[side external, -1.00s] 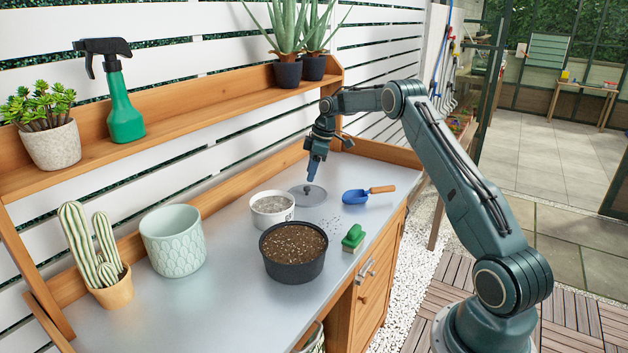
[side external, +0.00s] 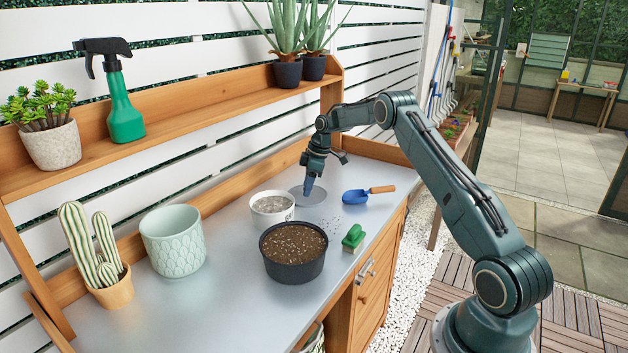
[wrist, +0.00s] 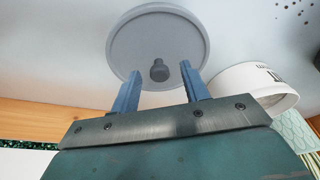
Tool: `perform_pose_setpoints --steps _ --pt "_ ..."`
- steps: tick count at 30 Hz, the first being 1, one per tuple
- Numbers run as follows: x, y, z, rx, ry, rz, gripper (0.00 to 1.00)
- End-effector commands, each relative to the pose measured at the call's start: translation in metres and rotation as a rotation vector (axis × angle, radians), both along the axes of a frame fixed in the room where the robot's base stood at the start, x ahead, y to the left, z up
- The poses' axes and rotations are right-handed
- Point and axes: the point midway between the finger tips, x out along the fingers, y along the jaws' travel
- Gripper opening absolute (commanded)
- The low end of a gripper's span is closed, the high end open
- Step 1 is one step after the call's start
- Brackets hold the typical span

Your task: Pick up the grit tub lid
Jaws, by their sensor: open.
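The grit tub lid (side external: 314,196) is a round grey disc lying flat on the bench beside the grit tub (side external: 272,209). In the wrist view the lid (wrist: 160,32) shows its raised rim and dark centre knob (wrist: 159,70). My gripper (side external: 309,187) points down over the lid, and its fingers hide the knob in the side view. In the wrist view the two blue fingers of my gripper (wrist: 159,82) are apart, one on each side of the knob. I cannot tell whether they touch it. The white tub (wrist: 250,82) is close to the right finger.
A blue scoop (side external: 356,196) with a wooden handle lies right of the lid. A black pot of soil (side external: 293,253), a green brush (side external: 353,237) and a pale green pot (side external: 173,242) stand nearer. Loose grit lies near the scoop. The front-left bench is clear.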

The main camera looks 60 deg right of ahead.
Motion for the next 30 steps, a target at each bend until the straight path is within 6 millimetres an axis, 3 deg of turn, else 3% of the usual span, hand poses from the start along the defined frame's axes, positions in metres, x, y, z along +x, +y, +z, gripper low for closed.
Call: perform_pose_setpoints --steps 10,17,30 --pt "-0.0001 0.0 0.0003 0.0 0.0 0.0 0.45" --pt "-0.0001 -0.0001 0.0003 0.0 0.0 0.0 0.0" --pt "0.0001 -0.0003 0.0028 -0.001 -0.001 0.0 0.0"
